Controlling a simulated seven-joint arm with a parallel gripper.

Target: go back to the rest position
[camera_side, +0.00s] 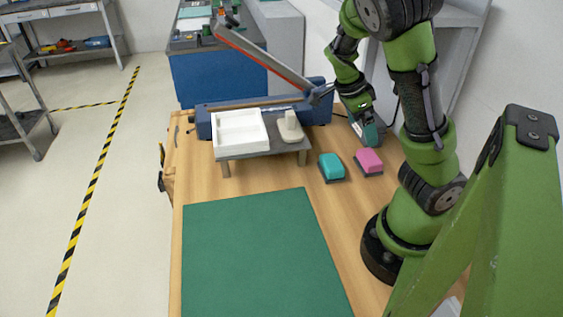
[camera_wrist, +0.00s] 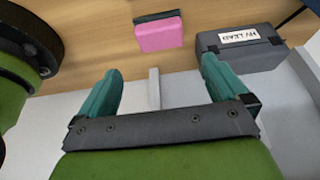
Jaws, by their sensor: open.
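My gripper (camera_side: 372,132) is at the back right of the wooden table in the side view, beyond the pink block. In the wrist view its two teal fingers (camera_wrist: 163,76) stand wide apart with nothing held between them. The pink block (camera_side: 369,161) with a dark base rests on the table, apart from the fingers; it also shows in the wrist view (camera_wrist: 159,33). A teal block (camera_side: 331,166) with a dark base lies to its left.
A white tray (camera_side: 240,130) and a beige object (camera_side: 289,126) sit on a low grey stand (camera_side: 262,150). A long hinged arm (camera_side: 262,59) slants up behind them. The wrist view shows a dark labelled case (camera_wrist: 240,52). A green mat (camera_side: 255,250) lies clear in front.

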